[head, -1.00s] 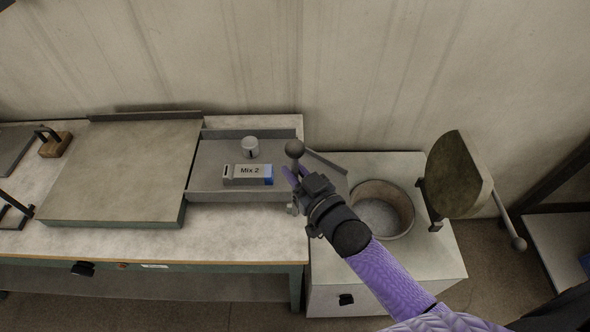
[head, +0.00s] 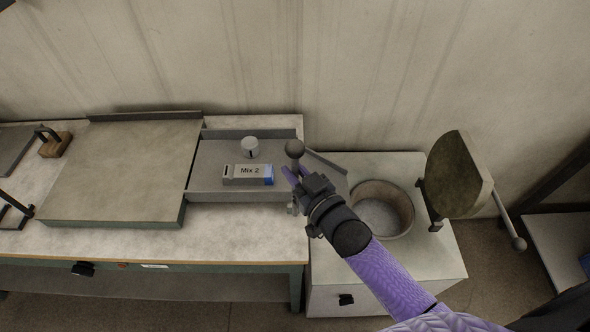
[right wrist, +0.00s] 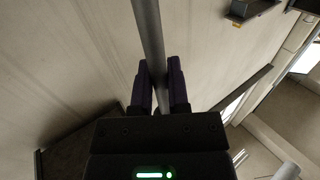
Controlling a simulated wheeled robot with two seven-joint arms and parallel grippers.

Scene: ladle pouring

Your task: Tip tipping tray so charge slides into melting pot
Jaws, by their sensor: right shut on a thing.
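The tipping tray (head: 222,157) lies level on the bench. On it rest the charge pieces: a grey bar labelled "Mix 2" with a blue end (head: 248,175) and a small pale cylinder (head: 250,147). My right gripper (head: 292,176) is at the tray's right end, shut on the ball-topped lever (head: 295,150). In the right wrist view the grey rod (right wrist: 149,40) of the lever runs between the two fingers (right wrist: 161,88). The melting pot (head: 404,205) is open, with grey contents, just right of my gripper. My left gripper is not in view.
The pot's thick lid (head: 460,175) stands swung open on the right, with a ball-ended handle (head: 518,243). A large flat plate (head: 120,170) lies left of the tray. A wooden-based tool (head: 55,146) sits farther left. A wall stands behind.

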